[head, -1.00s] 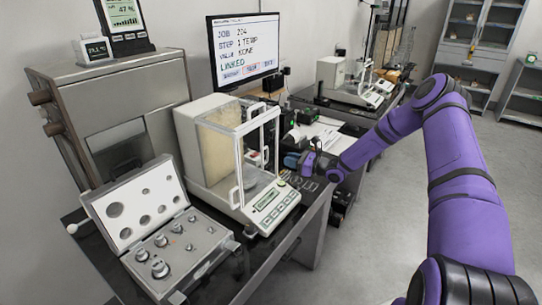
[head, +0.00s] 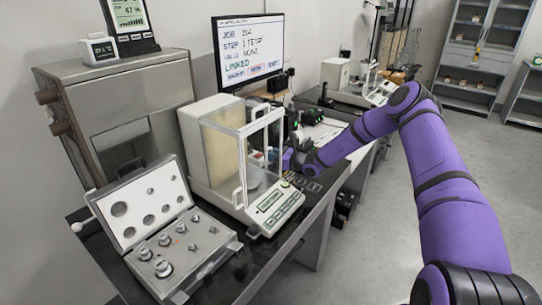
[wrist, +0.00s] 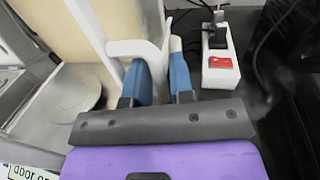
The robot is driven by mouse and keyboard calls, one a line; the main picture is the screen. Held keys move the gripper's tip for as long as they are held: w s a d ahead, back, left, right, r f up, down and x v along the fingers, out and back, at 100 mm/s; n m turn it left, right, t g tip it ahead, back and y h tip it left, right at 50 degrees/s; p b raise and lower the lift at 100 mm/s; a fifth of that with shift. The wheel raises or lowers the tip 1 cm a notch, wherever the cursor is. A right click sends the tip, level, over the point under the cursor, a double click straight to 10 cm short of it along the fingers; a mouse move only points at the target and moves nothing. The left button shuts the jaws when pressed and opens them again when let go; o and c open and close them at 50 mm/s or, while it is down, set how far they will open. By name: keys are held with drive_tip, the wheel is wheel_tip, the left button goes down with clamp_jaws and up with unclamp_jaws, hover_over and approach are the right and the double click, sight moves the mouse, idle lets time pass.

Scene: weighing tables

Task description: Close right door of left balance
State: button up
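The left balance (head: 207,165) stands on the near table, with a glass draft shield around its pan (wrist: 75,95). In the head view my gripper (head: 283,160) is at the shield's right side, partly hidden by the shield and my wrist. In the wrist view my gripper's two blue fingers (wrist: 161,68) are a small gap apart. A white door handle (wrist: 130,48) of the shield reaches to the fingertips, and its end goes behind them. Whether the fingers pinch it is hidden. The right door's exact position is hard to make out. The balance's front panel (head: 275,208) faces the table's front edge.
An open weight case (head: 185,250) lies left of the balance. A white power strip (wrist: 219,60) with a red switch is close right of the fingers. A monitor (head: 247,50) stands behind. A second balance (head: 338,78) is farther back. The floor at right is clear.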

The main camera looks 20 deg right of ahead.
drive_tip(key=shift+c, duration=0.5)
clamp_jaws()
drive_tip(key=s+a+v, duration=0.1)
drive_tip(key=v, duration=0.6)
drive_tip(key=shift+s, duration=0.15)
drive_tip(key=shift+d, duration=0.15)
drive_tip(key=shift+o, duration=0.5)
unclamp_jaws()
drive_tip(key=shift+s+d, duration=0.1)
drive_tip(key=v, duration=1)
drive_tip(key=shift+s+d, duration=0.25)
drive_tip(key=shift+s, duration=0.1)
